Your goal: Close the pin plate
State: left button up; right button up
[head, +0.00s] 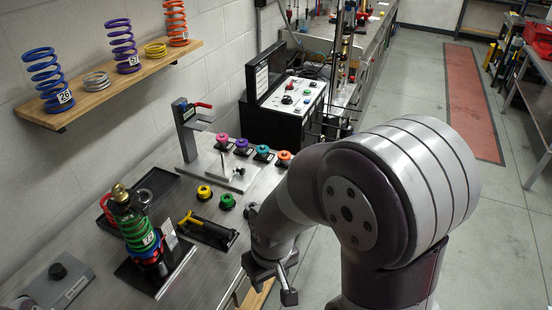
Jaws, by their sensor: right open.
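A shock absorber with a green spring (138,232) stands upright on a dark stand (150,275) on the metal bench at the lower left. A small pale plate (169,236) stands tilted at the right side of the spring; I cannot tell for certain whether it is the pin plate or how far it is open. My right gripper (270,280) is open and empty, pointing down near the bench's front edge, to the right of the stand and apart from it. My own forearm hides part of the bench's right end. My left gripper is not in view.
A black tray with a yellow-handled tool (206,231) lies between stand and gripper. Several coloured knobs (222,140) and a red-handled clamp post (186,130) stand behind. A grey box (62,283) sits at lower left. A wall shelf (110,84) holds coloured springs.

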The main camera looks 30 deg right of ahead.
aim_at(223, 168)
jog(key=z, duration=0.75)
jog(key=i+l+u, duration=0.1)
jog(key=u, duration=0.3)
jog(key=l+u, duration=0.4)
jog(key=i+l+u, duration=0.1)
jog(key=u, duration=0.3)
jog(key=l, duration=0.1)
